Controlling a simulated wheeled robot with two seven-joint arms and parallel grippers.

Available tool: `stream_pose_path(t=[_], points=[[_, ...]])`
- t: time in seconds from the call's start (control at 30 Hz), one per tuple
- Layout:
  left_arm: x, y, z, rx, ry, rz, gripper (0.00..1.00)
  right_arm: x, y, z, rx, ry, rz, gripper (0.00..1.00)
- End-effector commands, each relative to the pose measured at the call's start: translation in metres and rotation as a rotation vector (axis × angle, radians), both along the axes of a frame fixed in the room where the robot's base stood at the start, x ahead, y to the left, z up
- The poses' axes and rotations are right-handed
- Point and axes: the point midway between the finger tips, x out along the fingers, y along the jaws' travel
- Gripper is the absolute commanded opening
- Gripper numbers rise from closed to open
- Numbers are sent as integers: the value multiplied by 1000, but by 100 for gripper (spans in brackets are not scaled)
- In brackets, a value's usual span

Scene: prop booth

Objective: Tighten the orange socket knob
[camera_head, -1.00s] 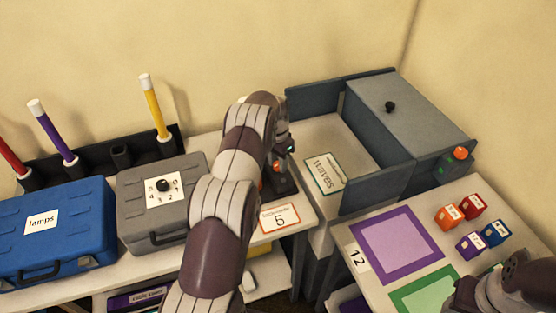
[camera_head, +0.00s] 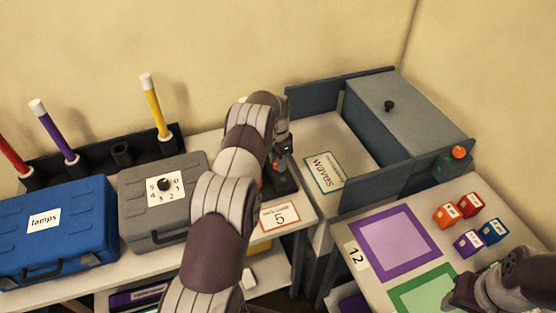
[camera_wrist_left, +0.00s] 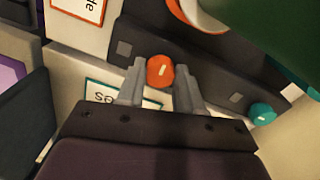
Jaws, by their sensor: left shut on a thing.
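The orange socket knob (camera_wrist_left: 160,71) is a small round knob with a pale line mark, on the side of a dark holder (camera_wrist_left: 210,80) in the left wrist view. My left gripper (camera_wrist_left: 159,84) has its two grey fingers on either side of the knob and is shut on it. In the head view the left gripper (camera_head: 284,150) is at the dark holder behind the white card reading 5; my arm hides most of the holder and the knob. My right gripper (camera_head: 462,294) is partly in view at the lower right, its fingers unclear.
A teal knob (camera_wrist_left: 262,113) sits on the same holder, beside a green cylinder (camera_wrist_left: 293,35). A grey case (camera_head: 140,205) and blue case (camera_head: 60,250) stand left. A grey box with a "waves" card (camera_head: 323,172) and several colored blocks (camera_head: 468,240) are right.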

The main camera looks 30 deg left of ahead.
Motion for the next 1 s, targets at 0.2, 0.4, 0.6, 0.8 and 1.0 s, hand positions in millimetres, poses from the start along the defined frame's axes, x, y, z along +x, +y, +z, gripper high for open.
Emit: stream_pose_path(t=[0.2,0.4,0.6,0.8,1.0], points=[[1,0,1,1,-3,1,61,0,0,0,0,0,0,43],[1,0,5,1,-3,1,61,0,0,4,0,0,0,43],[1,2,52,1,-3,1,61,0,0,42,0,0,0,43],[1,3,77,0,-1,1,61,0,0,67,0,0,0,43],[1,3,76,0,-1,1,61,0,0,65,0,0,0,43]])
